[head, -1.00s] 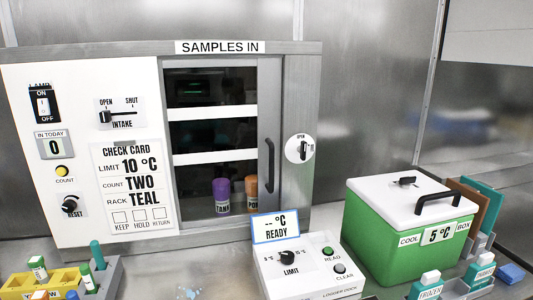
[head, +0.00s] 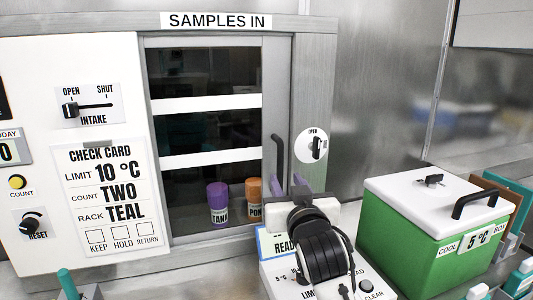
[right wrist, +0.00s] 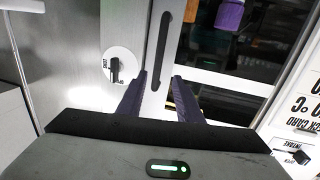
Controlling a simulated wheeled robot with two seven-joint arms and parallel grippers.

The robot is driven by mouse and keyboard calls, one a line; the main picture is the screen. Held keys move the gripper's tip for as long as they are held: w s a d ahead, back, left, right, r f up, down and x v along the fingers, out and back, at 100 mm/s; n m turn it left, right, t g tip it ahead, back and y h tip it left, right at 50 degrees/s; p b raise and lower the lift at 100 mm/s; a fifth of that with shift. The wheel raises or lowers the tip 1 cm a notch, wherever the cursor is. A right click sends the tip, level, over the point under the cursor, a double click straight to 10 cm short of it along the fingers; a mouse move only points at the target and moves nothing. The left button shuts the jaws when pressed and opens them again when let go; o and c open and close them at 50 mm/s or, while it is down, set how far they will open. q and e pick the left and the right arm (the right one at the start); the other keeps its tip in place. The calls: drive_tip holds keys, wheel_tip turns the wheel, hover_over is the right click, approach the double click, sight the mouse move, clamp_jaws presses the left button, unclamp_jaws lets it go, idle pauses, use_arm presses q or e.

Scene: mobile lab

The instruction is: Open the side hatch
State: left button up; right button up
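The side hatch (head: 205,180) is a dark glass door in a grey frame, closed under the SAMPLES IN sign. Its dark vertical handle (head: 277,155) is on the right; the handle also shows in the right wrist view (right wrist: 164,35). A round white latch plate with a black knob (head: 316,147) sits right of the door; the knob stands roughly upright there. My right gripper (head: 287,184) is in front of the handle's lower end, purple fingers apart and empty. In the right wrist view its fingertips (right wrist: 160,76) point toward the handle's end, not around it. My left gripper is out of view.
A purple vial (head: 217,203) and an orange vial (head: 253,200) stand behind the glass. The logger dock (head: 372,287) lies below my right gripper, partly hidden. A green cool box (head: 400,230) with white lid stands at right. The intake slider (head: 71,109) is at OPEN.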

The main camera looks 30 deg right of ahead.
sight(281, 158)
drive_tip(key=w, duration=0.1)
drive_tip(key=w+d+r, duration=0.2)
drive_tip(key=w, duration=0.1)
drive_tip(key=shift+d+p, duration=0.1)
drive_tip(key=shift+p, duration=0.2)
drive_tip(key=x, duration=0.5)
drive_tip(key=shift+p, duration=0.3)
drive_tip(key=shift+w+d, duration=0.25)
drive_tip(key=shift+w, duration=0.3)
clamp_jaws()
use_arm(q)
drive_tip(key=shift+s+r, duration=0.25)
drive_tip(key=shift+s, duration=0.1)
